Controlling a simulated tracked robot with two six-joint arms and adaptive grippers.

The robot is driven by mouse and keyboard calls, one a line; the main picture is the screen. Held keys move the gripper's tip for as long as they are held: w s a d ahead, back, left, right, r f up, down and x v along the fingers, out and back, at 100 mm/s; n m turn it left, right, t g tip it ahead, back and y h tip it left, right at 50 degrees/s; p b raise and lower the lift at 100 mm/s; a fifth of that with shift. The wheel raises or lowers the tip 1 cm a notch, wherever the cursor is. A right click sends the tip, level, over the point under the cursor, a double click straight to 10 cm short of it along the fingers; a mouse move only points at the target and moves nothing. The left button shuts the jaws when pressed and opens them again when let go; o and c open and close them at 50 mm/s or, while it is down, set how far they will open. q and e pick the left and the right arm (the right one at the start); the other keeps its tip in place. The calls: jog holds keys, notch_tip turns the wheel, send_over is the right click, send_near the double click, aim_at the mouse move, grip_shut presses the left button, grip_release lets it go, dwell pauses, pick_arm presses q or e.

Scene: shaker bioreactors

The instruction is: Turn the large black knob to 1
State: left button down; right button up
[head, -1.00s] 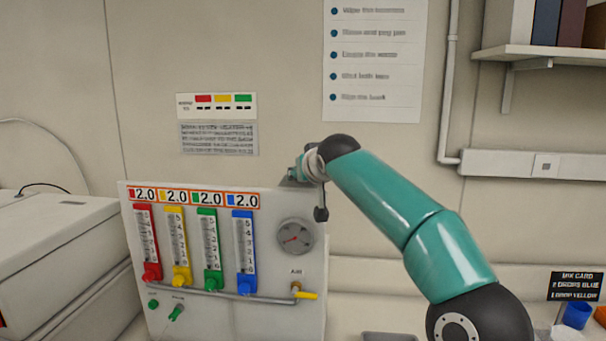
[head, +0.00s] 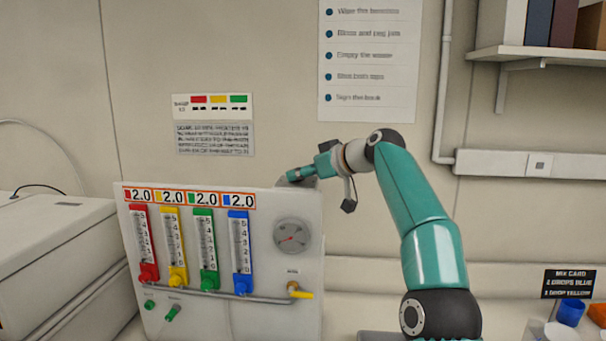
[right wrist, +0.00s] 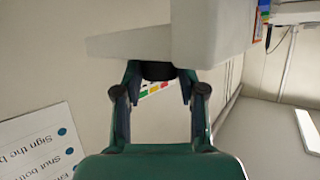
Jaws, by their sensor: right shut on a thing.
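The large black knob (right wrist: 158,71) shows in the right wrist view as a dark shape against the white housing, between my fingertips. My right gripper (right wrist: 158,84) is shut on it, with one finger at each side. In the head view, my right gripper (head: 298,179) is at the top right edge of the white gas panel (head: 265,285). The knob's scale and pointer cannot be made out, and the knob is not clear in the head view. My left gripper is not in view.
The panel's front carries red, yellow, green and blue flow tubes (head: 240,255) with 2.0 displays above, a round gauge (head: 292,237) and a yellow-handled valve (head: 299,293). A white machine (head: 50,260) stands left. A shelf (head: 535,52) hangs upper right.

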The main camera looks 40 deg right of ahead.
jog(key=shift+d+r+n+y, duration=0.15)
jog(key=shift+n+y, duration=0.25)
jog(key=shift+f, duration=0.2)
jog(key=o, duration=1.1)
jog(key=shift+w+r+m+h, duration=0.2)
jog(key=shift+m+h, duration=0.1)
jog(key=shift+h, duration=0.1)
